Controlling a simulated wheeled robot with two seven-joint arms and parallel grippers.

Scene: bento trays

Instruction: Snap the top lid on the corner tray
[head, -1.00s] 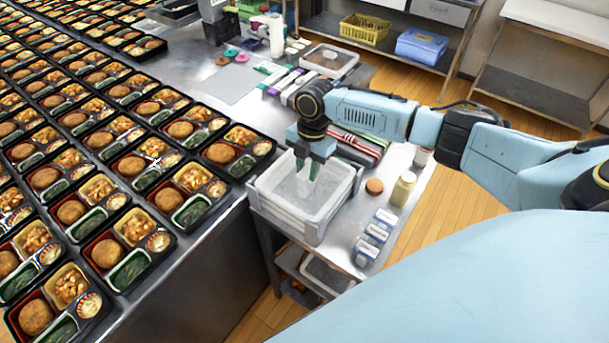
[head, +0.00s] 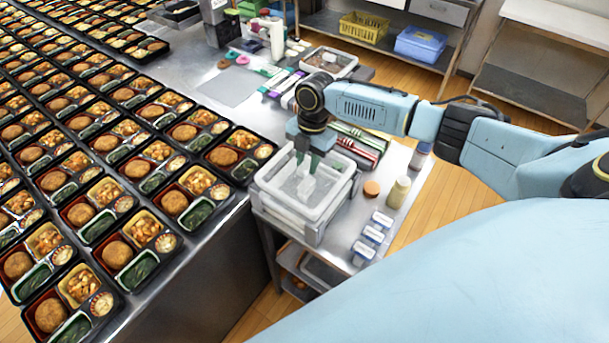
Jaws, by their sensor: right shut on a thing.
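My right gripper (head: 308,166) points down inside a white bin (head: 267,203). The bin holds clear, pale lids (head: 285,182). The gripper is shut on a clear lid (head: 306,188), whose outline is hard to make out against the others. Black bento trays fill the counter at left in rows, each with a brown patty, greens and other food, and they look uncovered. One tray (head: 238,158) lies at the right end of the rows, close to the bin. Another tray (head: 68,320) lies at the bottom left. I cannot tell which is the corner tray. My left gripper is not in view.
The bin stands on a steel side table (head: 335,247) with small white-and-blue boxes (head: 369,238), a beige bottle (head: 399,191) and a brown round item (head: 371,188). Striped packs (head: 352,155) lie behind my gripper. A grey mat (head: 230,91) lies flat on the counter.

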